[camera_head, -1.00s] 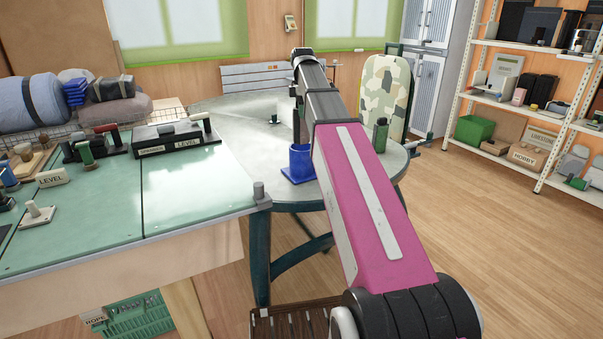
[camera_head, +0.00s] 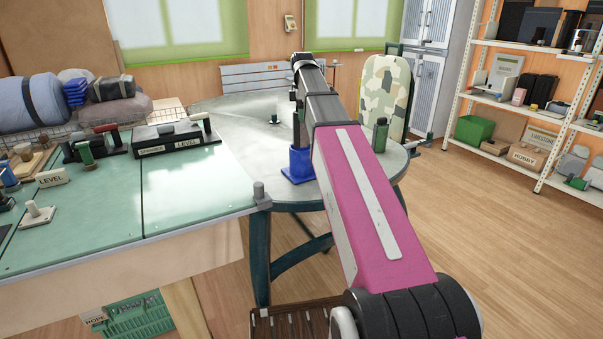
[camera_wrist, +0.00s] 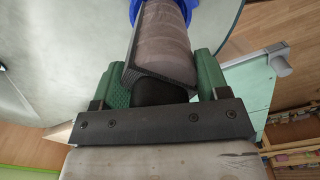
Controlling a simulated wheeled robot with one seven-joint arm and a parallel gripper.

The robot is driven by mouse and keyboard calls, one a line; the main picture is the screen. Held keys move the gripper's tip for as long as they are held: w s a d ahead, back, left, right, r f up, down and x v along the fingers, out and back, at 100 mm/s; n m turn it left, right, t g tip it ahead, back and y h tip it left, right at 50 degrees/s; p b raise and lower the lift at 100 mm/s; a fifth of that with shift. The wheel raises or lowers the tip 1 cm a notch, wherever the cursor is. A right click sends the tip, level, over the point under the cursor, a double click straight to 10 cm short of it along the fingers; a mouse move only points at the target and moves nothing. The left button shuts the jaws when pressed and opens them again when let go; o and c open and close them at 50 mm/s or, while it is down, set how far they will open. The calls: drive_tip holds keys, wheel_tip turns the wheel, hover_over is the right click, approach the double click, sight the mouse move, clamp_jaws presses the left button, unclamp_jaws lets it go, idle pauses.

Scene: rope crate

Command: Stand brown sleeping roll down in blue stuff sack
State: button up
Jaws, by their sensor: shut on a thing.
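The brown sleeping roll (camera_wrist: 165,45) is held between the green fingers of my gripper (camera_wrist: 163,82) in the wrist view. A dark strap or band lies along it near the fingers. The blue stuff sack (camera_head: 298,167) stands on the round grey table in the head view. Its rim also shows in the wrist view (camera_wrist: 194,12), on both sides of the roll's far end, which appears to be in the mouth. How deep it reaches is hidden. My gripper is directly above the sack, partly hidden by my pink arm in the head view.
The round table (camera_head: 235,112) has clear surface left of the sack. A dark green bottle-like item (camera_head: 380,135) stands right of my arm. The green-topped workbench (camera_head: 190,205) with its corner post is at the left front. A camouflage-patterned panel (camera_head: 386,90) stands behind.

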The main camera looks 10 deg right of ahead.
sight(303, 134)
drive_tip(key=shift+f, duration=4.1)
idle(3.9)
